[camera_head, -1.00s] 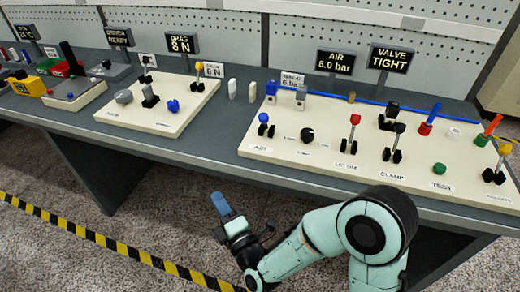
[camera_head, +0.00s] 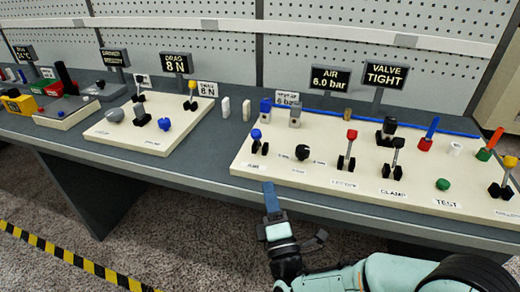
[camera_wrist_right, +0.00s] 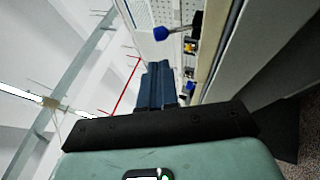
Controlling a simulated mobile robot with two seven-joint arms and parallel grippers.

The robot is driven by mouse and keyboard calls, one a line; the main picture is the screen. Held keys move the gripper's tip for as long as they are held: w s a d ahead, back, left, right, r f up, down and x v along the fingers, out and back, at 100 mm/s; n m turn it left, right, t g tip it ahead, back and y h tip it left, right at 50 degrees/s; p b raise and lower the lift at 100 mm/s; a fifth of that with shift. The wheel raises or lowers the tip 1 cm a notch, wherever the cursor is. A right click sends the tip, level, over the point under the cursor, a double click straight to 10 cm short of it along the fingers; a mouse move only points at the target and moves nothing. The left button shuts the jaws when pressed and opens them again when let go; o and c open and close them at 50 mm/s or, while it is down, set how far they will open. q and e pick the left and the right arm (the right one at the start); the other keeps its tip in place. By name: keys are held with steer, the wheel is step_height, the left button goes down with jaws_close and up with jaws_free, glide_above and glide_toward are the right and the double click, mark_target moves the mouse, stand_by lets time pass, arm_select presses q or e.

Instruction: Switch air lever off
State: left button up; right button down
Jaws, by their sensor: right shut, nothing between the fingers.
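The air lever, with a blue ball knob (camera_head: 257,134) on a black base, stands at the left front of the long cream panel (camera_head: 330,183). Its blue knob (camera_wrist_right: 161,33) also shows in the right wrist view, ahead of the fingers and slightly right of them. My right gripper (camera_head: 271,190) is shut and empty, its blue fingers just in front of the panel's front edge, below the lever in the head view. The fingers (camera_wrist_right: 158,70) are together in the wrist view and apart from the knob. My left gripper is not in view.
Right of the lever on the panel are a black knob (camera_head: 302,152), a red-knobbed lever (camera_head: 351,136) and a clamp lever (camera_head: 397,145). The sign (camera_head: 330,79) behind reads AIR 6.0 bar. A second panel (camera_head: 115,137) stands to the left.

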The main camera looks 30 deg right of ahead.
mark_target(259, 137)
steer(key=x, duration=1.2)
steer(key=shift+f, duration=0.1)
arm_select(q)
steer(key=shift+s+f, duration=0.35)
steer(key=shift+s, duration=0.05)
arm_select(e)
steer(key=shift+s, duration=0.1)
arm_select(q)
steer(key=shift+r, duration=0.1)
